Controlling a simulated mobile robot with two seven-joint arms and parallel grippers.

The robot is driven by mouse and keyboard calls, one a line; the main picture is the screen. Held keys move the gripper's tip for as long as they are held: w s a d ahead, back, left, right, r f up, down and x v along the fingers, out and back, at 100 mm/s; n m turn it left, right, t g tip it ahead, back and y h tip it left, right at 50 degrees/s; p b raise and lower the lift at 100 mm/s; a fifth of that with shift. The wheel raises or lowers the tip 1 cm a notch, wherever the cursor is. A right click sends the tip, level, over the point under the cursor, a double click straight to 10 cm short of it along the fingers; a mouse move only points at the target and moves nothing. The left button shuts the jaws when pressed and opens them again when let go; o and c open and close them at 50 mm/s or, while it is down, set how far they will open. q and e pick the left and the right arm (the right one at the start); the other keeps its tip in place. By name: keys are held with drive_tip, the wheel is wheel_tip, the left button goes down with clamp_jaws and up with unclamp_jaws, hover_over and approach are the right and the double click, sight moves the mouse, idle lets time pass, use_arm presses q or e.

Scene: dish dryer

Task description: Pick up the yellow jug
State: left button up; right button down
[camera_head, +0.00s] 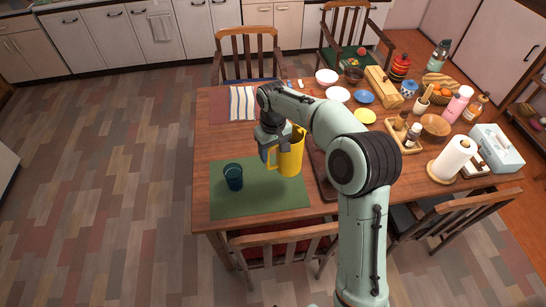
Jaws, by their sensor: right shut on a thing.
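The yellow jug (291,157) is upright over the right part of the green mat (258,204), near the front left of the table. My right gripper (268,152) is at the jug's left side, by its handle, and is shut on the jug. My right arm reaches in from the bottom and hides part of the jug's top. I cannot tell whether the jug's base touches the mat. My left gripper is not in view.
A dark teal cup (233,177) stands on the mat left of the jug. Plates, bottles, a paper towel roll (453,158) and a white box (494,149) crowd the table's right side. A striped cloth (243,103) lies behind. Chairs surround the table.

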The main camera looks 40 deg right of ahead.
drive_tip(key=shift+r+p, duration=0.55)
drive_tip(key=shift+r, duration=3.5)
